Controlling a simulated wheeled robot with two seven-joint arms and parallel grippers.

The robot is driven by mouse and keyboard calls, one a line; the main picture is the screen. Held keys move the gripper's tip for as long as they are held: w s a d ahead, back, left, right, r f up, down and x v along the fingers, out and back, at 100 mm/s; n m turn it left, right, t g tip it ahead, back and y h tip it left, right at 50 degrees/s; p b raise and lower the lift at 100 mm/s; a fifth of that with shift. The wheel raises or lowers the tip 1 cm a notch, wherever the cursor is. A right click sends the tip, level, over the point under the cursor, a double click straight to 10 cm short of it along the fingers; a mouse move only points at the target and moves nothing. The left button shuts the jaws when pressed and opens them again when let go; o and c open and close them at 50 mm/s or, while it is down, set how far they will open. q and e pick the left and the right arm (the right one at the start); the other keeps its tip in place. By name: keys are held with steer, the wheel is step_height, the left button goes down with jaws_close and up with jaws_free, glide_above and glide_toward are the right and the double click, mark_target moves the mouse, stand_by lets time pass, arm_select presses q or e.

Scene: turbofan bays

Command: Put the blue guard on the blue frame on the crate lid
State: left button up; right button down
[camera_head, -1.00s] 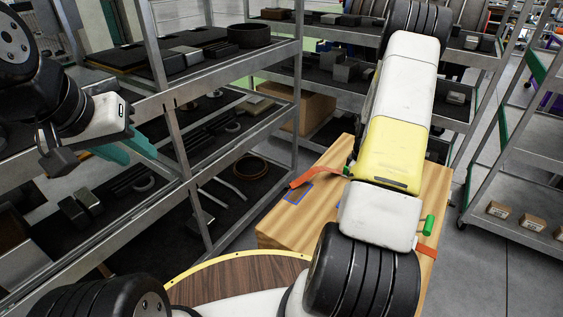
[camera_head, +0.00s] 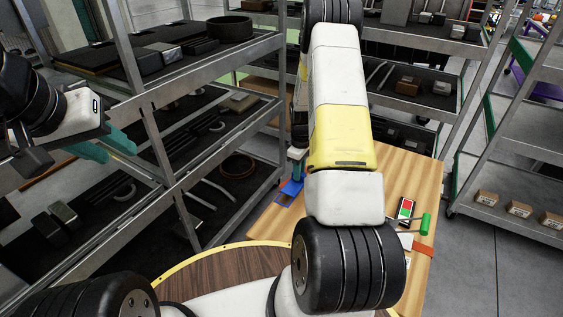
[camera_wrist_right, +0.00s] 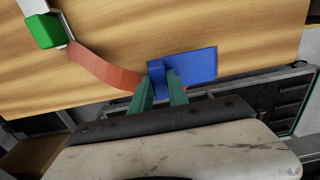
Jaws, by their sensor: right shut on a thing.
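The blue guard (camera_wrist_right: 198,66) is a flat plate with a raised tab, and my right gripper (camera_wrist_right: 162,88) is shut on that tab in the wrist view. In the head view the guard (camera_head: 292,187) is low over the wooden crate lid by its left edge, beside my right forearm. Part of the blue frame (camera_head: 283,200) shows as a thin outline on the lid there. Whether guard and frame touch, I cannot tell. My left gripper (camera_head: 105,146), with teal fingers, hangs at the far left before the shelves, clear of the crate; its opening is unclear.
An orange strap (camera_wrist_right: 100,68) crosses the lid close to the gripper. A green handle (camera_head: 426,223) and a red-green block (camera_head: 406,208) are on the lid's right side. Metal shelves (camera_head: 170,150) stand close on the left. A round wooden table (camera_head: 225,280) is in front.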

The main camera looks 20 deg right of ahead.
mark_target(294, 182)
steer(key=shift+w+a, duration=0.15)
steer(key=shift+a, duration=0.1)
steer(key=f, duration=0.1)
steer(key=a+f, duration=0.1)
steer(key=shift+w+f, duration=0.15)
steer(key=shift+f, duration=0.25)
steer(key=shift+d+f, duration=0.1)
steer(key=shift+f, duration=0.35)
steer(key=shift+f, duration=0.1)
steer(key=c, duration=1.3)
jaws_free()
